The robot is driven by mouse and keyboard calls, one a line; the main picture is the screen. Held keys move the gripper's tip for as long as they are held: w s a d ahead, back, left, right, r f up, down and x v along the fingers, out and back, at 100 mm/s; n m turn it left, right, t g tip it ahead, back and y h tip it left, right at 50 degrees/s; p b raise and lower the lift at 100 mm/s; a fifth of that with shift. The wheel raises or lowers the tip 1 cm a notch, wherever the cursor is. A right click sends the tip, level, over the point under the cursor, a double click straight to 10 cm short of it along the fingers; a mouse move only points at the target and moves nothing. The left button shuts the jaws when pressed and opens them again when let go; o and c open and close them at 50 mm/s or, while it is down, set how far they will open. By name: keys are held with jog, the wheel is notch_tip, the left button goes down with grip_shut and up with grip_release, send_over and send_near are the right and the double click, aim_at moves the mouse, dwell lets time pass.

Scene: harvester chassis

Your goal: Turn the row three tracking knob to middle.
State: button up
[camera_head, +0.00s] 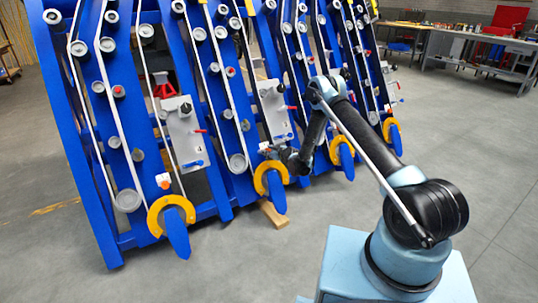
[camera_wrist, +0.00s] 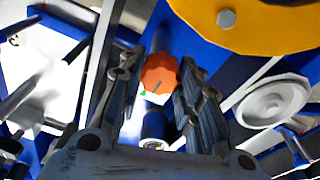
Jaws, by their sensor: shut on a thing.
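In the wrist view an orange, faceted knob (camera_wrist: 159,73) sits between the two dark fingers of my gripper (camera_wrist: 160,76). The fingers are closed on it from both sides. A small green mark shows at the knob's lower left edge, and a short dark line shows on its face. I cannot read which setting it points to. In the head view my gripper (camera_head: 297,162) is low on the blue chassis (camera_head: 213,150), beside a yellow ring guard. The held knob is hidden there by the gripper and arm, so its row cannot be confirmed.
White control panels (camera_head: 183,133) with levers and small knobs stand between the blue rows. Yellow guards (camera_head: 158,214) jut out at the bottom. In the wrist view a yellow plate (camera_wrist: 270,30) and a grey wheel (camera_wrist: 272,101) are close to the fingers.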

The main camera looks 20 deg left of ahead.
jog(key=o, duration=1)
jog(key=shift+o, duration=0.2)
jog(key=v, duration=0.7)
jog(key=shift+s+d, duration=0.2)
